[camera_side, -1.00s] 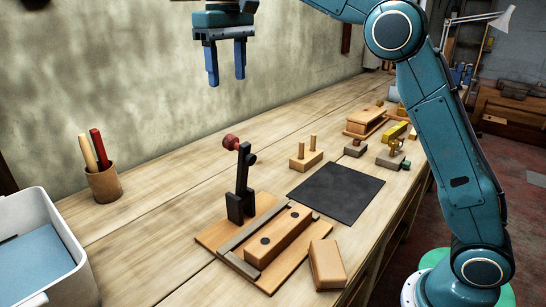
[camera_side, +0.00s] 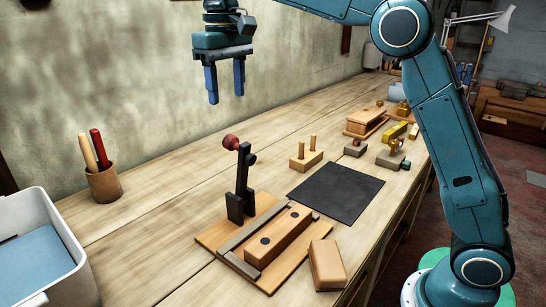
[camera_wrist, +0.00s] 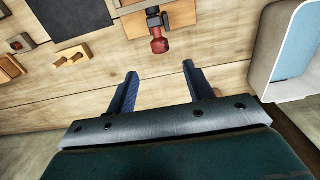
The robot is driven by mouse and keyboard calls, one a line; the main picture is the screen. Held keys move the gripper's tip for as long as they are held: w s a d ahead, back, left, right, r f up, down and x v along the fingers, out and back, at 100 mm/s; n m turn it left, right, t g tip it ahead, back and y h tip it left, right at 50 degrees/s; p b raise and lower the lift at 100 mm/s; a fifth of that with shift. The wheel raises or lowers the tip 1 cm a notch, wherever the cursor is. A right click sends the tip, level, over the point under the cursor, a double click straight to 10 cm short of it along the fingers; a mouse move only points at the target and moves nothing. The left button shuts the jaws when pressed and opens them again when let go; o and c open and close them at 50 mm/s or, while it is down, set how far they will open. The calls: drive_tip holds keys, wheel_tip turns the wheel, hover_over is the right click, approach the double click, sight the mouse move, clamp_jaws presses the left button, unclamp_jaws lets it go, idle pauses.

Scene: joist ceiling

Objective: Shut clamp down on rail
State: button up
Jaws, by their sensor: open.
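The clamp (camera_side: 242,182) is a black upright lever with a red knob (camera_side: 231,142) at its top. It stands raised on a wooden base board (camera_side: 210,238). A grey rail (camera_side: 240,262) and a wooden block with two dark dots (camera_side: 279,236) lie on that board. My gripper (camera_side: 226,98) is open and empty, above and behind the red knob. In the wrist view, my blue fingers (camera_wrist: 157,82) are spread apart, and the red knob (camera_wrist: 159,46) shows beyond them, touching neither.
A loose wooden block (camera_side: 327,264) rests at the board's right corner. A black mat (camera_side: 336,192), a two-peg block (camera_side: 306,155) and a pen cup (camera_side: 103,184) stand around it. A white bin (camera_side: 45,250) is at the left. Bench between cup and clamp is clear.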

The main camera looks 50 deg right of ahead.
sight(230, 135)
drive_tip(key=shift+f, duration=5.25)
clamp_jaws()
